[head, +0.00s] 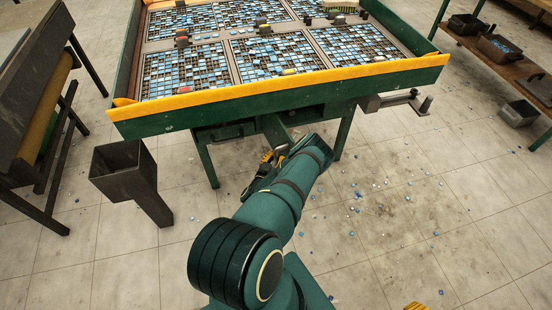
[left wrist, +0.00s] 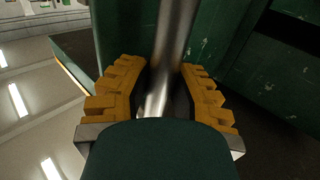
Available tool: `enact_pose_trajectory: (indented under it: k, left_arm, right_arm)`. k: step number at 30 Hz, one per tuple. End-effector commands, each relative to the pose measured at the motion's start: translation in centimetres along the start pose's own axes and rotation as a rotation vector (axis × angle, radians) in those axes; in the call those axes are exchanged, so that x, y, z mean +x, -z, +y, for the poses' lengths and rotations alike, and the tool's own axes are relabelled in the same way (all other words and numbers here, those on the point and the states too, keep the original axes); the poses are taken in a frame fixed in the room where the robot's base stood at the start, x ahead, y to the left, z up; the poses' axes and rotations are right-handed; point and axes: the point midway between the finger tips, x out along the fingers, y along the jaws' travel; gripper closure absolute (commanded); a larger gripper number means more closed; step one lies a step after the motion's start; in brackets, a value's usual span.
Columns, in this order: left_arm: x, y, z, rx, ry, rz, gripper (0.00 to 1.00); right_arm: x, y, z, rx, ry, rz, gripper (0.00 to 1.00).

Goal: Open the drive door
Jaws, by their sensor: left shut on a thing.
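The green mosaic table (head: 300,98) stands ahead, with a green housing under its front edge. A green panel (head: 274,132) there, apparently the drive door, stands at an angle; my arm partly hides it. My left gripper (head: 268,165) is low beside this panel. In the left wrist view its yellow ribbed fingers (left wrist: 160,88) are shut around a round metal bar (left wrist: 174,40), apparently the door handle. Scuffed green panel surface (left wrist: 210,35) lies just behind the bar. A yellow tip at the bottom edge, likely my right gripper (head: 416,306), is mostly out of frame.
A dark bin (head: 118,160) on a post stands left of the table. A crank handle (head: 395,101) juts from the table's right front. A dark bench (head: 35,100) is at left, a shelf (head: 500,55) at right. Loose tiles litter the otherwise open floor.

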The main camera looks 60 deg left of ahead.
Motion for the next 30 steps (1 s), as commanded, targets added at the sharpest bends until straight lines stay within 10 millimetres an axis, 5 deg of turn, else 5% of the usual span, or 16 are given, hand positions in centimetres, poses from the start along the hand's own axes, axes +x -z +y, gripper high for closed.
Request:
enact_pose_trajectory:
  k: [1, 2, 3, 5, 17, 30]
  left_arm:
    - [-0.2, -0.2, 0.2, -0.004, -0.003, -0.006, 1.0]
    - [-0.2, -0.2, 0.2, -0.004, -0.003, -0.006, 0.74]
    - [-0.2, -0.2, 0.2, -0.004, -0.002, -0.006, 0.6]
    - [-0.2, -0.2, 0.2, -0.003, -0.002, -0.005, 0.46]
    - [-0.7, -0.1, 0.0, -0.001, 0.001, -0.003, 0.46]
    - [-8.1, -0.5, 0.3, 0.0, -0.004, -0.015, 0.46]
  right_arm:
    - [0.0, 0.0, 0.0, 0.0, 0.0, 0.0, 0.53]
    - [0.0, 0.0, 0.0, 0.0, 0.0, 0.0, 0.53]
    - [0.0, 0.0, 0.0, 0.0, 0.0, 0.0, 0.53]
    - [0.0, 0.0, 0.0, 0.0, 0.0, 0.0, 0.53]
    - [0.0, 0.0, 0.0, 0.0, 0.0, 0.0, 0.53]
    - [0.0, 0.0, 0.0, 0.0, 0.0, 0.0, 0.53]
